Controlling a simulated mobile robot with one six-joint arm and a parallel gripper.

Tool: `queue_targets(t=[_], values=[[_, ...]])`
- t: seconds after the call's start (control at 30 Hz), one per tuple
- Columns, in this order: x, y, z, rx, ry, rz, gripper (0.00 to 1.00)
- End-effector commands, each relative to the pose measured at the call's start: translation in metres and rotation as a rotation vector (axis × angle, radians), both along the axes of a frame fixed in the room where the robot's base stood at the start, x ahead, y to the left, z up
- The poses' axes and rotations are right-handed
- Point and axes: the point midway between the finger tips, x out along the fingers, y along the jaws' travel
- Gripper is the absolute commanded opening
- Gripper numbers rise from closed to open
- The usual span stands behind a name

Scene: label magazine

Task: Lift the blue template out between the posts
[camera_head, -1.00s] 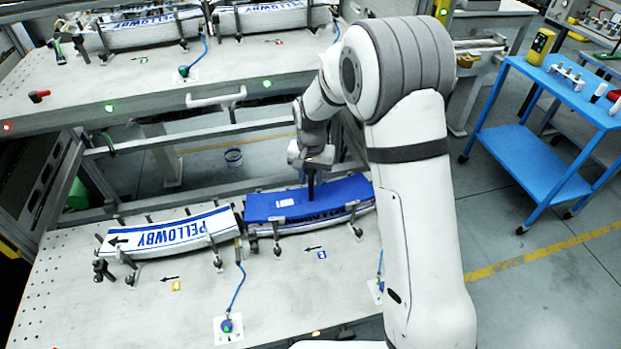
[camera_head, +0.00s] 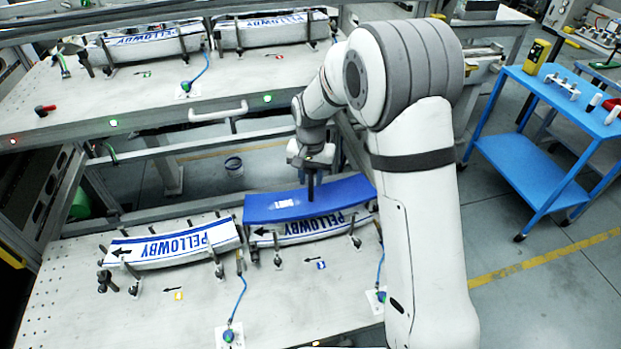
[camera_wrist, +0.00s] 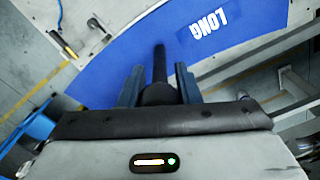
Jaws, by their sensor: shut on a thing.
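The blue template (camera_head: 345,190) is a curved flat sheet with a small white print. My gripper (camera_head: 312,188) is shut on it near its middle. In the wrist view the template (camera_wrist: 118,58) runs under the fingers (camera_wrist: 158,88), with "LONG" printed on it. It is raised above the right-hand stack of white and blue PELLOWBY labels (camera_head: 320,226), whose lettering shows below its near edge. Posts such as this one (camera_head: 277,248) stand along the stack's near side. The far posts are hidden behind the template. The grip point itself is hard to see.
A second PELLOWBY stack (camera_head: 170,247) lies between posts at the left. Blue cables run to green-lit knobs. A blue cart (camera_head: 520,165) stands at the right.

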Motion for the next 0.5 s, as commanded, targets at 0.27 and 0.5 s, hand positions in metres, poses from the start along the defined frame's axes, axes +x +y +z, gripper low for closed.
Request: queue_targets(t=[0.27,0.5], values=[[0.000,0.001,0.016,0.001,-0.002,0.001,0.00],[0.000,0.001,0.028,0.001,-0.002,0.001,0.00]])
